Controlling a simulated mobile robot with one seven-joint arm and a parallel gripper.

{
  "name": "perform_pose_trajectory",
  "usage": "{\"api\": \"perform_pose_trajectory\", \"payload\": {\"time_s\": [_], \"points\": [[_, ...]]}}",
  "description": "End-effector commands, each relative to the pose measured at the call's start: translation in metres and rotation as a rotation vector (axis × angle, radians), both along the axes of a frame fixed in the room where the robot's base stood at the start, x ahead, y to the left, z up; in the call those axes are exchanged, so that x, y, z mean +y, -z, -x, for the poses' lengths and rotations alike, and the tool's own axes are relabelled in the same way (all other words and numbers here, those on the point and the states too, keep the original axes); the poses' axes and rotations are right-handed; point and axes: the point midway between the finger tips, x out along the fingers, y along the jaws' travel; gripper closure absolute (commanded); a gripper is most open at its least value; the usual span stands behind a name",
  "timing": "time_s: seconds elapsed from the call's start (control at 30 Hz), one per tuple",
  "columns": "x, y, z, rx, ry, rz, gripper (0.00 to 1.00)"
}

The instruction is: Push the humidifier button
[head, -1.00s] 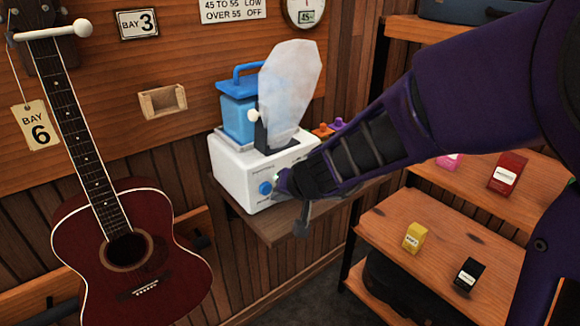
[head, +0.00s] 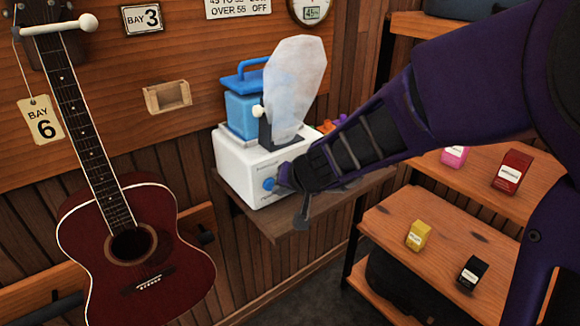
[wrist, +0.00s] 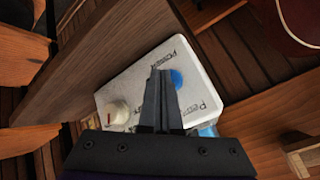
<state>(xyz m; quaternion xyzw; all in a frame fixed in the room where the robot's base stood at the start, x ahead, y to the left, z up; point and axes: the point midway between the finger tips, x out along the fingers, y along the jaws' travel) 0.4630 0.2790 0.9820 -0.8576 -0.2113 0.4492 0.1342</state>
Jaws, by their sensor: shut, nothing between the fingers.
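The humidifier (head: 237,172) is a white box with a blue tank (head: 241,117) on top, standing on a wooden wall shelf. A round blue button (head: 269,184) is on its front face. My gripper (head: 283,178) is shut and empty, with its tips right by the button's right side. In the wrist view the shut fingers (wrist: 158,85) lie over the white panel (wrist: 140,75) and partly cover the blue button (wrist: 177,78). I cannot tell whether they touch it. A cream knob (wrist: 117,112) also shows on the panel. My gripper hides the front's right part.
A translucent pale plume (head: 294,85) rises above the humidifier. A dark red guitar (head: 150,240) hangs at left, near the humidifier. Shelves (head: 445,235) with small boxes are at right, below my arm. The wooden shelf (head: 285,222) is bare in front.

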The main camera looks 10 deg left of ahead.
Motion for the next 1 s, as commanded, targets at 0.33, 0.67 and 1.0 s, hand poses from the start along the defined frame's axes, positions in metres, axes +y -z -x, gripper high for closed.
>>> {"api": "perform_pose_trajectory", "payload": {"time_s": [0.33, 0.67, 1.0], "points": [[0.0034, 0.0, -0.0025, 0.001, 0.0, 0.0, 1.0], [0.0065, 0.0002, -0.0051, 0.0, -0.001, 0.001, 1.0], [0.0053, 0.0004, -0.0046, 0.0, 0.0, 0.0, 1.0]]}}
